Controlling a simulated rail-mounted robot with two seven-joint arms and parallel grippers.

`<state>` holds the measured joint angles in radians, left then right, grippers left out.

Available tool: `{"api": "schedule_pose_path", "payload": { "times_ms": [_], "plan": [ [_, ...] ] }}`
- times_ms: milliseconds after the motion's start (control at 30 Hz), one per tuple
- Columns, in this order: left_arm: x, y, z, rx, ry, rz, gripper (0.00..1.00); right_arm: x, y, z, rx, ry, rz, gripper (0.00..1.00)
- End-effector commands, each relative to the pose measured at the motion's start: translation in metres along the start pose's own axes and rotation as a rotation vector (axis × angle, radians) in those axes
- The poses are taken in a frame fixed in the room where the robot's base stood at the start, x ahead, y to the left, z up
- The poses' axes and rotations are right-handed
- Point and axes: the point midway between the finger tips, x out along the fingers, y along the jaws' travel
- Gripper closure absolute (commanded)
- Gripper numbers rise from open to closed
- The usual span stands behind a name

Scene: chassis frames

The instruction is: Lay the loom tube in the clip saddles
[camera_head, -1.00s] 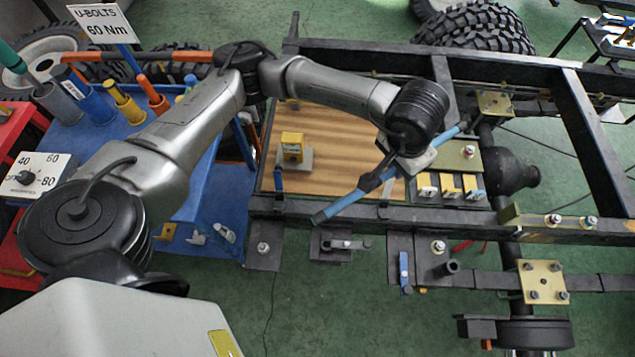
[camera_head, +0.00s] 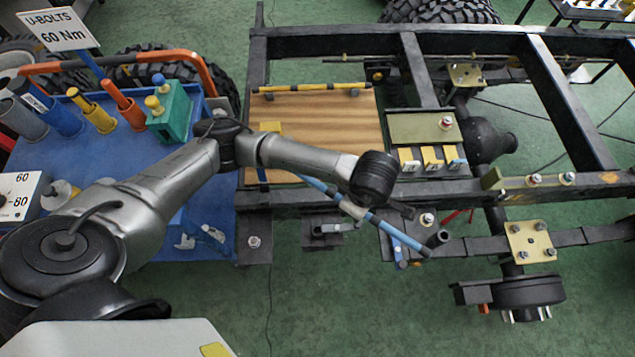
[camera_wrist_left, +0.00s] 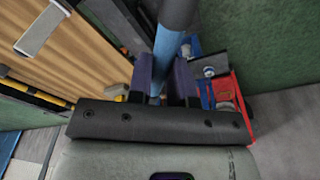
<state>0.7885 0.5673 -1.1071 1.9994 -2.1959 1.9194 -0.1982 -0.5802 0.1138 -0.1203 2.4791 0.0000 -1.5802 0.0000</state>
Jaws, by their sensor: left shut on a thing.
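The loom tube (camera_head: 318,187) is a long blue tube with dark bands. In the head view it slants down to the right, across the near rail and in the air as far as I can tell. My left gripper (camera_head: 352,208) is shut around it near its middle, partly hidden under my wrist. In the left wrist view the tube (camera_wrist_left: 168,48) passes between the dark fingers (camera_wrist_left: 164,82). I cannot pick out the clip saddles with certainty. A yellow and black bar (camera_head: 318,91) lies along the far edge of the wooden board. My right gripper is not in view.
The wooden board (camera_head: 340,130) sits inside the dark chassis frame (camera_head: 470,192). Right of it are several small yellow-and-white blocks (camera_head: 432,158) beside an olive plate (camera_head: 420,127). A blue bench (camera_head: 110,150) with upright coloured tubes stands at the left.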

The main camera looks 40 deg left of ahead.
Motion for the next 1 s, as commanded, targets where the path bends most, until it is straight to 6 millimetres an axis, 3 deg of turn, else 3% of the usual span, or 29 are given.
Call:
{"api": "schedule_pose_path", "payload": {
  "times_ms": [300, 567, 1000],
  "plan": [
    [0.003, 0.003, -0.002, -0.475, 0.000, -0.059, 1.00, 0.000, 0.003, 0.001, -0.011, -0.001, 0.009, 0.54],
    [0.007, 0.004, -0.006, -0.640, 0.001, -0.079, 1.00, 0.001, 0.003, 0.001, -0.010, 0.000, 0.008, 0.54],
    [0.066, 0.020, -0.079, -0.661, 0.003, -0.081, 1.00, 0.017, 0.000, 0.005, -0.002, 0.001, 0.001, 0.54]
  ]
}}
